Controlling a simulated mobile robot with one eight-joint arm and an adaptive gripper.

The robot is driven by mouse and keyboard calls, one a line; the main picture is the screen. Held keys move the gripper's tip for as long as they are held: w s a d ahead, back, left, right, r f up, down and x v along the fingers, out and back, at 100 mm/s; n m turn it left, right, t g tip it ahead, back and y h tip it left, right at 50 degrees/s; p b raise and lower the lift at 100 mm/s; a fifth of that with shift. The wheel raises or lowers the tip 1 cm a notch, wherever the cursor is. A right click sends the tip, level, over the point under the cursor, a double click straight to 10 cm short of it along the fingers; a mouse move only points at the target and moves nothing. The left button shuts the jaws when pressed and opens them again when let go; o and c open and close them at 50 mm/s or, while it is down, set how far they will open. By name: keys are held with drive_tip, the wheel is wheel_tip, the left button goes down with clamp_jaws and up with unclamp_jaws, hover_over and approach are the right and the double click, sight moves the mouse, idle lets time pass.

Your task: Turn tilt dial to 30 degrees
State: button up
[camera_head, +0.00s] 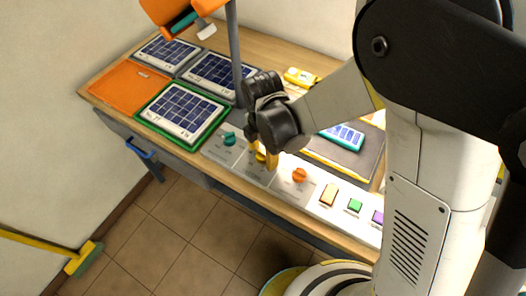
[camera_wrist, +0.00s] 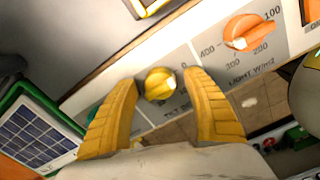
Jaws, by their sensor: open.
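The tilt dial (camera_wrist: 160,84) is a yellow round knob on the pale control panel, with partly hidden "TILT" lettering below it in the wrist view. My gripper (camera_wrist: 162,92) has its two yellow fingers apart, one on each side of the dial. A gap shows between each finger and the knob in this view; contact is not visible. The dial's pointer and most of its scale cannot be read. In the head view my gripper (camera_head: 263,159) points down at the panel and covers the dial, between the teal and orange dials.
An orange light dial (camera_wrist: 248,30) is close on one side, also seen in the head view (camera_head: 299,175). A teal dial (camera_head: 229,138) is on the other. Coloured buttons (camera_head: 354,205) continue along the panel. Solar panels (camera_head: 183,110) lie on the bench; a lamp post (camera_head: 234,45) stands behind.

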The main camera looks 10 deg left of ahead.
drive_tip(key=c, duration=1.2)
